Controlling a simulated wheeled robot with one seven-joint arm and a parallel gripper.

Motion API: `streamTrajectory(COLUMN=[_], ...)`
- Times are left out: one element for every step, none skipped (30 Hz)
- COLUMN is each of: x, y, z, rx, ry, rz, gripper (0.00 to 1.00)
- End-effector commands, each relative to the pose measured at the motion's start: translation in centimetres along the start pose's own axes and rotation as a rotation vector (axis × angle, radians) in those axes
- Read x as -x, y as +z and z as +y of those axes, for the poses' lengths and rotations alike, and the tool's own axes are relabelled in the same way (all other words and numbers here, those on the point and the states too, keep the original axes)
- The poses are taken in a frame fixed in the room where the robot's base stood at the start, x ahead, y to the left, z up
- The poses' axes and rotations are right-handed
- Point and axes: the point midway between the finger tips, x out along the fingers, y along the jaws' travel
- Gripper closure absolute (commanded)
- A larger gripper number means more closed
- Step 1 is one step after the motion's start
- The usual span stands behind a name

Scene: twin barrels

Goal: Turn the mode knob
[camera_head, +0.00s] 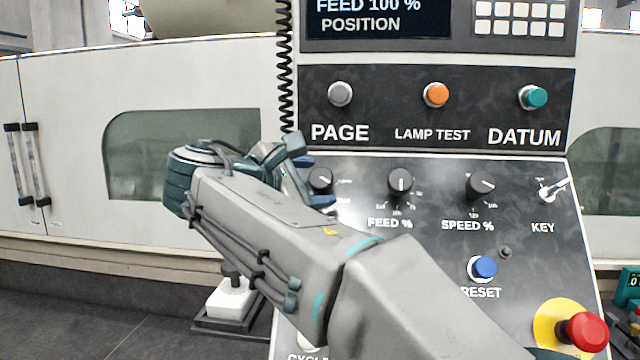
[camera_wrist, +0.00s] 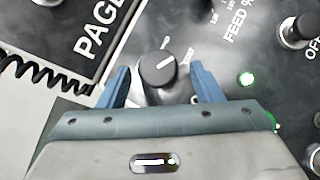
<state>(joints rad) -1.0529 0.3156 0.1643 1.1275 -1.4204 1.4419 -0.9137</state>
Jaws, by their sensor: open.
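The mode knob (camera_head: 321,180) is a black round knob with a white pointer line, at the upper left of the sloped control panel (camera_head: 450,215). Its label is mostly hidden behind my arm in the head view. In the wrist view the knob (camera_wrist: 158,69) sits between the two blue fingers of my gripper (camera_wrist: 160,82), its pointer aimed up and right. My gripper is open, with a visible gap between each finger and the knob. In the head view the gripper (camera_head: 318,182) is at the knob, partly hidden by my wrist.
The FEED % knob (camera_head: 400,182) and SPEED % knob (camera_head: 481,185) are to the right, with the KEY switch (camera_head: 549,192) beyond. The blue RESET button (camera_head: 484,267) and red emergency button (camera_head: 587,333) are lower. A coiled black cable (camera_head: 285,70) hangs at the panel's left edge.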

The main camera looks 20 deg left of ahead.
Motion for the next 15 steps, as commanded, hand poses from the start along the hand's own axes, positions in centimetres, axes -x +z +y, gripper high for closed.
streamTrajectory(x=[1.2,1.9,2.9,3.6,4.4,5.3,6.0,6.6,7.5,8.0,8.5,9.2,9.6,9.9,10.4], y=[-0.2,-0.2,-0.2,-0.2,-0.2,-0.2,-0.1,-0.1,-0.1,-0.1,-0.1,-0.1,-0.1,-0.1,-0.1], z=[-0.1,0.0,-0.1,-0.1,0.0,0.0,0.0,0.0,0.0,0.0,0.0,0.0,0.0,0.0,0.0], rx=[-0.001,0.0,-0.001,-0.002,-0.002,-0.002,-0.002,-0.002,-0.002,-0.002,-0.002,-0.001,-0.001,0.0,-0.001], ry=[0.003,0.004,0.004,0.004,0.004,0.005,0.004,0.004,0.004,0.004,0.002,0.003,0.002,0.002,0.003], rz=[0.003,0.005,0.004,0.005,0.005,0.004,0.004,0.004,0.003,0.003,0.003,0.004,0.002,0.002,0.002], gripper=[0.41,0.41,0.41,0.41,0.41,0.41,0.41,0.41,0.41,0.41,0.41,0.41,0.41,0.41,0.41])
